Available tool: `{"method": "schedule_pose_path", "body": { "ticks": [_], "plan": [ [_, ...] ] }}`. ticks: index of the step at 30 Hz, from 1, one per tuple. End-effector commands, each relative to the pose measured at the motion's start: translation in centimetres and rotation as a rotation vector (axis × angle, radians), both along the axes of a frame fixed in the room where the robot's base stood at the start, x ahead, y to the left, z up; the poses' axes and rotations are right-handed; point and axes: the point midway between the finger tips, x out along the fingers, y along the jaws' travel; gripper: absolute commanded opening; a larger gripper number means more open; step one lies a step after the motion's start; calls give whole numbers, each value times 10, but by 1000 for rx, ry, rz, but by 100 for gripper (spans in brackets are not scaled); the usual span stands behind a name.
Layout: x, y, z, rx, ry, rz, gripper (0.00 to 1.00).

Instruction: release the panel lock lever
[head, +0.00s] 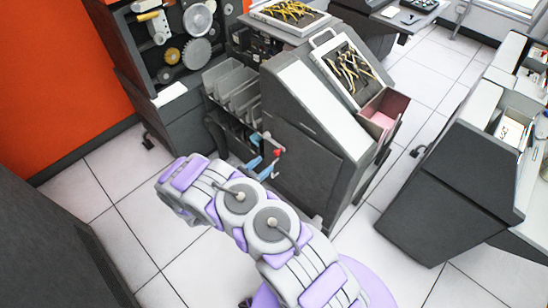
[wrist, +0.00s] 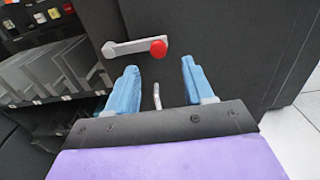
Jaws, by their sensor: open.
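The panel lock lever (wrist: 128,46) is a grey bar with a red round knob (wrist: 158,48) at its right end. It lies nearly level on the dark side panel (wrist: 215,35) of the machine. In the head view the red knob (head: 277,152) shows low on the machine's side. My gripper (wrist: 157,82) is open, with its two blue fingers apart and nothing between them. The knob appears just beyond the fingertips, between them in the picture; I see no contact. In the head view the blue fingers (head: 261,154) show next to the lever, past my arm.
Grey slanted card trays (head: 232,84) stand left of the panel. A small metal handle (wrist: 157,97) shows below the lever. A pink-lined bin (head: 383,115) hangs on the machine's right side. Another dark machine (head: 445,175) stands at the right, with clear tiled floor (head: 375,235) between.

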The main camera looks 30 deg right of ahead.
Motion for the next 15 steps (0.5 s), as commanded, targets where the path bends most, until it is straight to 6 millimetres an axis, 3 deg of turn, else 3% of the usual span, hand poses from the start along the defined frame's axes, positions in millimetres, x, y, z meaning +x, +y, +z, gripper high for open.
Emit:
{"method": "schedule_pose_path", "body": {
  "ticks": [6,15],
  "plan": [
    [13,-38,-1,0,-2,-4,52],
    [23,-67,0,5,-4,-2,52]
  ]
}}
